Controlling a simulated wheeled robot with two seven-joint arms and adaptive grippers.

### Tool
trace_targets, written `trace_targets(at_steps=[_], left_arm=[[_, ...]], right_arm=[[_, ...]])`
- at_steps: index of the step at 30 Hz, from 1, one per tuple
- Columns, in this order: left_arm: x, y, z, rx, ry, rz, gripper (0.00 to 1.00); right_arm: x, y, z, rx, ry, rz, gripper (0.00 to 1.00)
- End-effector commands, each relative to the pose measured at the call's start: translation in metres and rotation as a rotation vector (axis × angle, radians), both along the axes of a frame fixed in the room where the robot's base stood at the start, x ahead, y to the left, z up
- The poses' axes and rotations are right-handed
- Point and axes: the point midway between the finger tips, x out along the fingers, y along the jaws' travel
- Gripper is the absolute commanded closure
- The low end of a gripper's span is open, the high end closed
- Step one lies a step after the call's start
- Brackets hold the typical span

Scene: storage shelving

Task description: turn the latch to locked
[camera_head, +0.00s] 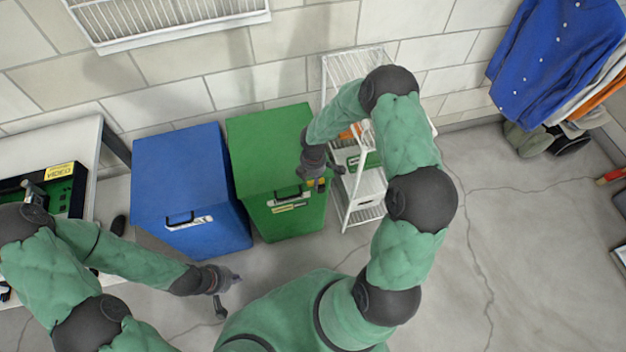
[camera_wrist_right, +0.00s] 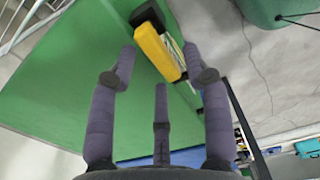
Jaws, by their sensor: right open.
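The latch is on the green box (camera_head: 270,150). In the right wrist view it is a yellow bar (camera_wrist_right: 157,52) with a black piece at its upper end, on the edge of the green face (camera_wrist_right: 85,75). In the head view the latch (camera_head: 321,184) is a small yellow patch at the box's upper right front. My right gripper (camera_head: 322,174) is right by it. In the wrist view the right gripper (camera_wrist_right: 160,75) is open, its fingers spread around the latch area with nothing between them; contact cannot be told. My left gripper (camera_head: 228,292) is low, in front of the blue box, fingers apart and empty.
A blue box (camera_head: 185,180) stands left of the green one. A white wire rack (camera_head: 345,205) stands close on the right, beside my right arm. A table (camera_head: 85,150) is at the left. Clothes (camera_head: 555,60) hang at the far right. The floor at right is mostly clear.

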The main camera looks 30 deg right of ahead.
Motion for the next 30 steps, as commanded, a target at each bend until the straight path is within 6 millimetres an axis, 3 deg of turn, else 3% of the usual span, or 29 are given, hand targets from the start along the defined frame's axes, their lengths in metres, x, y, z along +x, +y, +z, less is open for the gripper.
trace_targets(at_steps=[11,16,17,30], left_arm=[[0.0003,0.0001,-0.0016,0.000,-0.001,0.000,1.00],[0.0003,0.0001,-0.0016,0.000,-0.001,0.000,1.00],[0.0003,0.0001,-0.0016,0.000,-0.001,0.000,1.00],[0.0002,0.0001,-0.0051,0.000,-0.001,0.000,1.00]], right_arm=[[0.0003,-0.0001,-0.0051,0.000,-0.001,0.000,0.51],[0.0002,0.0001,-0.0050,0.000,-0.001,0.000,0.96],[0.0002,0.0001,-0.0050,0.000,-0.001,0.000,1.00],[0.0018,-0.0007,-0.0056,0.000,-0.001,-0.060,1.00]])
